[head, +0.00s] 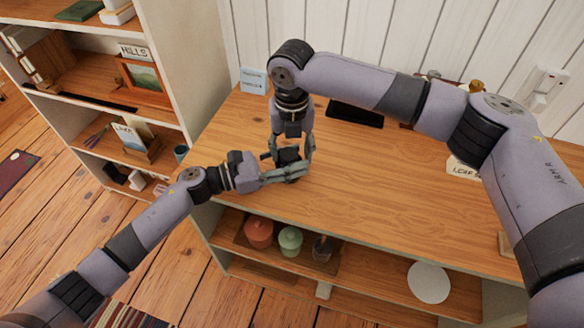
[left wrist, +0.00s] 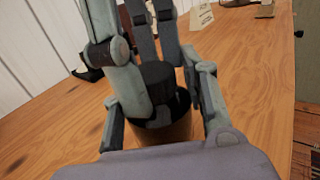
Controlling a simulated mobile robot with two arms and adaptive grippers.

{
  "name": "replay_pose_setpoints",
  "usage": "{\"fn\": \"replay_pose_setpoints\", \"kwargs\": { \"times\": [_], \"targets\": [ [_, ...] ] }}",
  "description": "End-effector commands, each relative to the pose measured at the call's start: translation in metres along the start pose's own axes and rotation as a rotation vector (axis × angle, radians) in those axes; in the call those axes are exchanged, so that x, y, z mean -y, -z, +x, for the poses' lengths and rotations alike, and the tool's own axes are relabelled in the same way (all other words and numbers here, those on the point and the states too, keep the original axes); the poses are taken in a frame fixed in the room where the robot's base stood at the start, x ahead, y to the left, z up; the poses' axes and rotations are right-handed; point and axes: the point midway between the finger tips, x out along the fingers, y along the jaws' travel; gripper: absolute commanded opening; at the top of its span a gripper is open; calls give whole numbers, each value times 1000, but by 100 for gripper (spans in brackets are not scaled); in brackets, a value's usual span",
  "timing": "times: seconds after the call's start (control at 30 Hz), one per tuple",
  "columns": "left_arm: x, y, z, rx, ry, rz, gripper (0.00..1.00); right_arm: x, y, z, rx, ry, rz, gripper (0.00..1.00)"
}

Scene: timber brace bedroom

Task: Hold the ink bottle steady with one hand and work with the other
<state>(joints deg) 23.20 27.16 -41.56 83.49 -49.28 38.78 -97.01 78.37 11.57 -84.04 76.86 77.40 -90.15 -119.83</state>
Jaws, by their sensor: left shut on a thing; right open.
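The ink bottle (head: 288,157) stands on the wooden desk top, near its front left part. It is small, with a black cap (left wrist: 158,75) and a brownish lower body (left wrist: 166,134) in the left wrist view. My left gripper (head: 298,172) comes in low from the left and is shut on the bottle, one finger on each side. My right gripper (head: 291,150) reaches down from above, open, with its fingers around the cap area. Whether they touch the cap I cannot tell. The fingers of both grippers hide much of the bottle.
A paper label (head: 463,168) is at the right. Jars (head: 290,240) stand on the shelf below. A bookcase (head: 185,70) adjoins at the left.

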Motion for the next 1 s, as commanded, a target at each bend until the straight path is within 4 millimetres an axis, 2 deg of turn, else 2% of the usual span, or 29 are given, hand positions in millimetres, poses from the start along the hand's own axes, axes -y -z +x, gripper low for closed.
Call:
{"fn": "replay_pose_setpoints", "kwargs": {
  "times": [0.07,0.17,0.83,0.87,1.0],
  "targets": [
    [0,1,0,-2,-2,1,0,0,0,0,0,0,0,51],
    [0,1,0,-2,-2,1,0,0,0,0,0,0,0,45],
    [-2,1,-2,-4,-6,1,0,5,-1,0,0,10,7,0],
    [-2,1,-2,-4,-6,1,0,5,-1,0,0,11,7,34],
    [-3,1,-2,-4,-6,1,0,5,-2,1,0,11,7,44]
  ]
}}
